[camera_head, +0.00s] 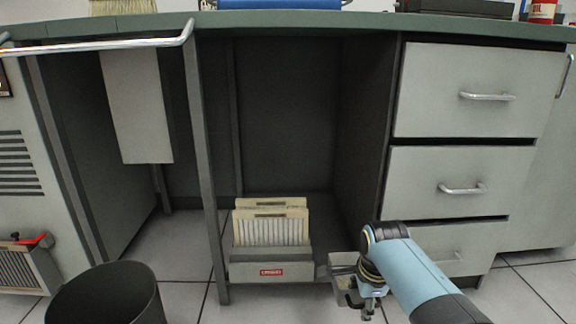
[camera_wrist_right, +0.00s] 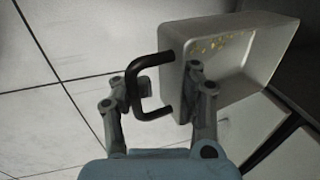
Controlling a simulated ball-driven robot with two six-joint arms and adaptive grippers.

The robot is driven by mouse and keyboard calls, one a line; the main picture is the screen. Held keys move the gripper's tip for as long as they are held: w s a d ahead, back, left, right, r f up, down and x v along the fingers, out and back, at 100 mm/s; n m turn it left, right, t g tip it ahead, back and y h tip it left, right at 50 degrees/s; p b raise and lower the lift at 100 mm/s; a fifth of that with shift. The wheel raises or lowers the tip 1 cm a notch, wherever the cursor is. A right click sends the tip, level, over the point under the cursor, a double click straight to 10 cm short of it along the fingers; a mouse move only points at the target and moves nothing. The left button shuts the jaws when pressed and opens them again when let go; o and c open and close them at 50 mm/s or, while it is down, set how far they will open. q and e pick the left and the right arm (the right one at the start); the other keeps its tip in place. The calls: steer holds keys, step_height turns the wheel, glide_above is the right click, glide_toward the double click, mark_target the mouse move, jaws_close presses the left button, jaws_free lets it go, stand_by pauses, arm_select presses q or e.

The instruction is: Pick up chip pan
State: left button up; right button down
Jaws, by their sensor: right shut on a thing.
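The chip pan (camera_wrist_right: 250,42) is a pale grey shallow tray with a dark bent handle (camera_wrist_right: 134,82) and small yellow bits inside, seen in the right wrist view. My right gripper (camera_wrist_right: 155,92) is shut on the handle, with a finger on each side of it. In the head view my right gripper (camera_head: 364,294) is low at the right of the desk's knee space. The pan (camera_head: 342,291) shows only in part there, behind the gripper. I cannot tell whether it touches the floor. My left gripper is not in view.
A grey card holder with a red label (camera_head: 271,272) holds punch cards (camera_head: 272,229) just left of the pan. Desk drawers (camera_head: 474,91) stand close on the right. A dark bin (camera_head: 106,297) stands at the front left. Tiled floor (camera_head: 184,237) shows between.

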arm_select(q)
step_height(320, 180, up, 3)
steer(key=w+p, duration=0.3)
steer(key=p, duration=0.5)
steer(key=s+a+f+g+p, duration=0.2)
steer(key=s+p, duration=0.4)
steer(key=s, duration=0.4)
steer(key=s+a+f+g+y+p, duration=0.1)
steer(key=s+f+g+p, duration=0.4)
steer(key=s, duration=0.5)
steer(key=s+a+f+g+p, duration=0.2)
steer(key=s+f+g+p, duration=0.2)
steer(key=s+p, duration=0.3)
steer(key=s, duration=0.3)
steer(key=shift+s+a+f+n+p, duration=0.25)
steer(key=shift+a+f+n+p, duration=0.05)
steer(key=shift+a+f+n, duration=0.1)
arm_select(e)
steer(key=w+r+t, duration=0.1)
steer(key=w+r, duration=0.2)
steer(key=r, duration=1.8)
steer(key=w+r+t, duration=0.2)
steer(key=w+r, duration=0.2)
steer(key=r, duration=1.7)
steer(key=shift+w+r, duration=0.2)
steer(key=shift+r, duration=0.2)
steer(key=shift+d, duration=0.1)
